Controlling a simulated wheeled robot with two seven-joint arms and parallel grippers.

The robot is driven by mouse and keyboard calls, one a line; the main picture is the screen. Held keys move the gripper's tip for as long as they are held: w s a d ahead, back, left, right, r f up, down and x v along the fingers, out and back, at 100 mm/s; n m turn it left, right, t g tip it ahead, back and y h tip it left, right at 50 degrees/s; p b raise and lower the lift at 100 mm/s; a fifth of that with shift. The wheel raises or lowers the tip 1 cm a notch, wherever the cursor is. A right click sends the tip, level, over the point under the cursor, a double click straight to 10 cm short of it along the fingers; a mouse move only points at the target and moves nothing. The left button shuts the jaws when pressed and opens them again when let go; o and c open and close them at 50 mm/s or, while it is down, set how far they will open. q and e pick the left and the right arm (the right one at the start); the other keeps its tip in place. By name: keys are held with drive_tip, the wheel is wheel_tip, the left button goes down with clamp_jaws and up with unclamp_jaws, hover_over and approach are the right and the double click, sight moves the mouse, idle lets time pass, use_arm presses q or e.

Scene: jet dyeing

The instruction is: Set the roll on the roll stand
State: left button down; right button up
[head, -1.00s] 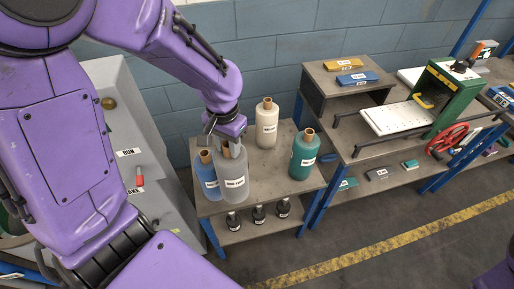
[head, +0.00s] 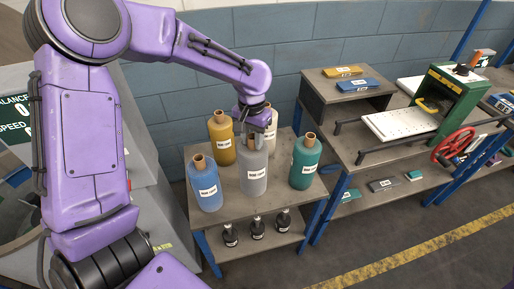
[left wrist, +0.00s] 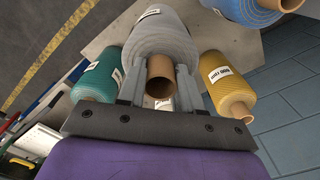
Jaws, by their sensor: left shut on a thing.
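A grey roll (head: 253,178) with a white label and a brown core tube is upright under my left gripper (head: 254,130). In the left wrist view, the gripper's two fingers are shut about the core tube (left wrist: 159,78) of the grey roll (left wrist: 160,35). The roll stand appears to be the small grey table (head: 275,205) with blue legs. The grey roll is over its top, among the other rolls; I cannot tell whether its base touches. My right gripper is out of view.
Around the grey roll stand a blue roll (head: 205,187), a yellow roll (head: 222,148), a green roll (head: 305,165) and a cream roll (head: 271,125), partly hidden. Small dark bottles (head: 257,229) stand on the lower shelf. A workbench with a green press (head: 447,98) is at right.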

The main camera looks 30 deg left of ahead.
use_arm(q)
drive_tip(key=w+f, duration=0.2)
drive_tip(key=f, duration=0.1)
drive_tip(key=shift+w, duration=0.3)
wheel_tip(320, 180, down, 3)
drive_tip(key=shift+p, duration=0.35)
drive_tip(key=c, duration=0.8)
unclamp_jaws()
drive_tip(key=shift+s+d+f, duration=0.1)
drive_tip(key=shift+o, duration=0.2)
wheel_tip(320, 180, up, 12)
drive_tip(key=shift+r+b, duration=0.15)
drive_tip(key=shift+b, duration=0.45)
